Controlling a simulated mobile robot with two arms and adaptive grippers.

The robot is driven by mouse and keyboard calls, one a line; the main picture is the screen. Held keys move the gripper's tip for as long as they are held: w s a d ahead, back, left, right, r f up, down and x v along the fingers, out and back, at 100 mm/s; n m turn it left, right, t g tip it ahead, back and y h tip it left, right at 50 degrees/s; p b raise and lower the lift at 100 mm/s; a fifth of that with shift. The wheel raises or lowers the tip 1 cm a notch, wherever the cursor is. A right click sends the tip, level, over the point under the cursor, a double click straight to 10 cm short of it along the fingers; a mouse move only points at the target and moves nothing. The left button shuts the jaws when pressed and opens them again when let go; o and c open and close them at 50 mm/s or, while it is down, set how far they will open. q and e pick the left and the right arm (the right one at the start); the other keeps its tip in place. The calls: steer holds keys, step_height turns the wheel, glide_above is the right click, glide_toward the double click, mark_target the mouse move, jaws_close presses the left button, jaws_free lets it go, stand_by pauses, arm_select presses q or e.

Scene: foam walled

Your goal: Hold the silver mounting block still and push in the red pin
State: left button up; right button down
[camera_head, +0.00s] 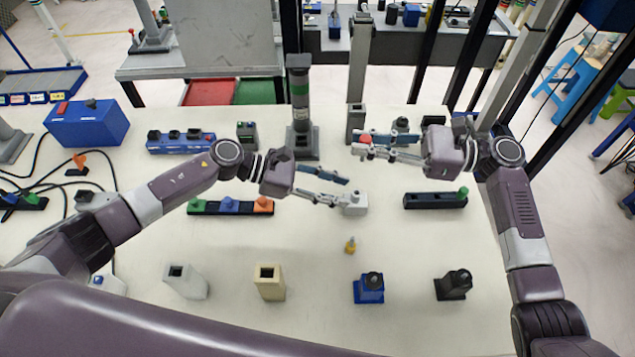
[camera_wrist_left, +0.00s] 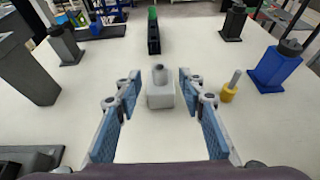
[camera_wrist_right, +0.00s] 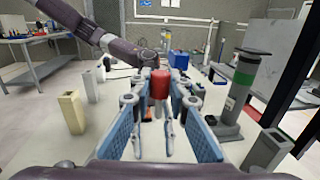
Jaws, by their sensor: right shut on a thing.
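The silver mounting block (camera_head: 357,208) stands on the table right at the fingertips of my left gripper (camera_head: 343,193). In the left wrist view the block (camera_wrist_left: 160,98) has a grey round top and sits between the two fingertips, with a gap on each side. My left gripper is open. My right gripper (camera_head: 357,145) is shut on the red pin (camera_head: 366,140), farther back than the block and above the table. In the right wrist view the red pin (camera_wrist_right: 160,84) sits between the fingertips; its lower end is hard to make out.
A small yellow peg piece (camera_head: 350,245) stands just in front of the block. A black tray with a green knob (camera_head: 435,201) lies to the right, and a tray with coloured knobs (camera_head: 230,207) to the left. A column with a green band (camera_head: 301,105) stands behind.

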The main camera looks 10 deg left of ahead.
mark_target(356, 195)
arm_select(q)
steer(key=shift+x, duration=2.65)
steer(key=shift+c, duration=0.7)
steer(key=c, duration=0.7)
steer(key=shift+a, duration=0.1)
steer(key=shift+c, duration=0.3)
arm_select(e)
steer(key=a+f+m+t+h, duration=0.2)
steer(key=a+f+m+t, duration=0.4)
steer(key=f+t, duration=0.15)
steer(key=d+r+m+t+h, duration=0.3)
steer(key=d+m+t+h, duration=0.3)
steer(key=t, duration=0.2)
steer(key=shift+s+h, duration=0.2)
steer(key=shift+h, duration=0.2)
steer(key=shift+t, duration=0.25)
